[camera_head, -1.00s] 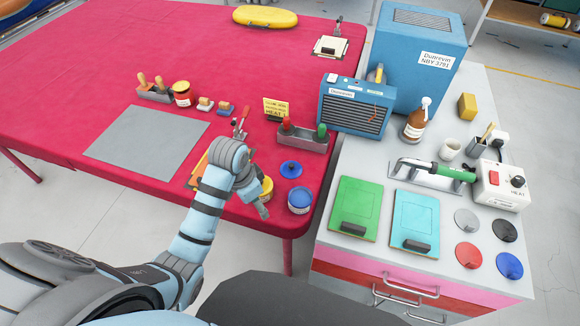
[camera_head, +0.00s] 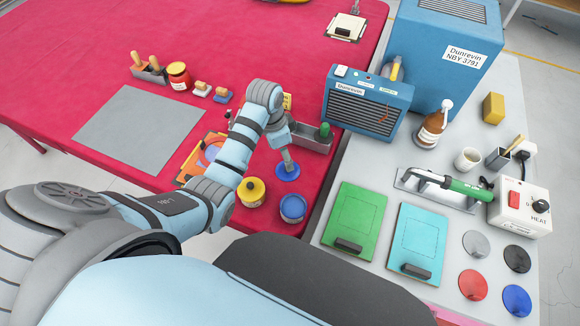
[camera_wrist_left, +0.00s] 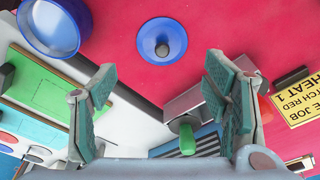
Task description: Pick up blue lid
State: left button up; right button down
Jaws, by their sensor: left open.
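The blue lid (camera_head: 288,176), a round disc with a knob in its middle, lies flat on the red table in front of the grey tray. It also shows in the left wrist view (camera_wrist_left: 151,48) at the top centre. My right gripper is not in view.
A grey tray (camera_head: 312,142) with a green-handled tool is just behind. The blue heater (camera_head: 366,105) and grey bench (camera_head: 440,220) are to the right.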

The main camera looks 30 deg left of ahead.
pick_arm(q)
notch_tip(320, 180, down, 3)
jog(key=shift+s+d+r, duration=0.1)
jog(key=shift+s, duration=0.05)
jog(key=f, duration=0.2)
jog(key=w+f+b, duration=0.1)
jog(key=f, duration=0.2)
jog(key=shift+w+d+f+b, duration=0.25)
jog(key=shift+w+f+b, duration=0.1)
jog(key=shift+w+f, duration=0.05)
jog(key=shift+s+r, duration=0.15)
jog(key=shift+c, duration=1.3)
jog(key=c, duration=0.9)
jog(key=shift+s, duration=0.15)
jog(key=shift+c, duration=0.7)
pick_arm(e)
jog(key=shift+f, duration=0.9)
pick_arm(q)
jog(key=shift+c, duration=0.4)
jog(key=shift+s, duration=0.1)
grip_shut()
jog(key=shift+d, duration=0.1)
